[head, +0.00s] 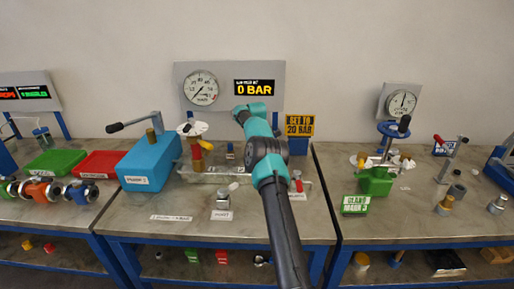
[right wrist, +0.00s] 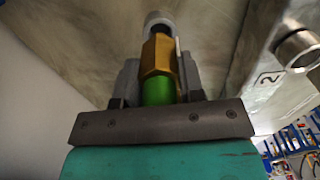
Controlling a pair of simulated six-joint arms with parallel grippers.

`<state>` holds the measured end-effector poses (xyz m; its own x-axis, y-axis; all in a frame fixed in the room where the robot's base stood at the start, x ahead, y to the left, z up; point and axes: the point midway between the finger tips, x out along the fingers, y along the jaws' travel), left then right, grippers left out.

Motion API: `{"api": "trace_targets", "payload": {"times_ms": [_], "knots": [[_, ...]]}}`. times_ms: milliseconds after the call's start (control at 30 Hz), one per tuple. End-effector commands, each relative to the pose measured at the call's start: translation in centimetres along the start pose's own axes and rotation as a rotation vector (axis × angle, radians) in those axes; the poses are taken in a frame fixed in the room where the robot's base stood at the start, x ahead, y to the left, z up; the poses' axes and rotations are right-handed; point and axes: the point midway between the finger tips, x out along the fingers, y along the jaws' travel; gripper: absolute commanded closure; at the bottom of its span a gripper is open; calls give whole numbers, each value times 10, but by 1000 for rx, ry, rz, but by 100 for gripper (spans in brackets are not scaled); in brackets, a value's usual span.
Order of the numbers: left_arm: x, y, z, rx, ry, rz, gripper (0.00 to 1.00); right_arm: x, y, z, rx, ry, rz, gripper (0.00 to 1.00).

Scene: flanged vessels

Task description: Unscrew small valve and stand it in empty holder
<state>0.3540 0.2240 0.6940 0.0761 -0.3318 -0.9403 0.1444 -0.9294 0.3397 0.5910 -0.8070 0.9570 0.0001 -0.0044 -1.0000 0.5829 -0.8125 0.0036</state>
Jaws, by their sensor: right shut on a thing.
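In the right wrist view my right gripper (right wrist: 159,76) is shut on a brass hexagonal piece (right wrist: 157,56) with a green band (right wrist: 158,92), which may be the small valve. A pale round collar (right wrist: 159,20) shows at its far end; I cannot tell whether the two are joined. An open grey round socket (right wrist: 298,48) stands to the right beside a mark "2" and looks empty. In the head view my right arm reaches over the middle bench and its gripper is hidden. A small red-topped fitting (head: 298,183) stands right of that arm. My left gripper is not in view.
On the middle bench are a blue pump box (head: 150,163), a shallow metal tray (head: 215,174) and a gauge panel reading 0 BAR (head: 255,87). The right bench holds a green block (head: 376,182) under a blue handwheel (head: 393,129). The middle bench's front left is mostly clear.

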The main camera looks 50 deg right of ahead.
Motion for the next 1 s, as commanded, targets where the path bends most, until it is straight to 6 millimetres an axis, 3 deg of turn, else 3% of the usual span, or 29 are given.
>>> {"api": "trace_targets", "payload": {"times_ms": [1000], "knots": [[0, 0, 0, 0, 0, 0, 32, 23, 0, 0, 0, 0, 1, 92]]}}
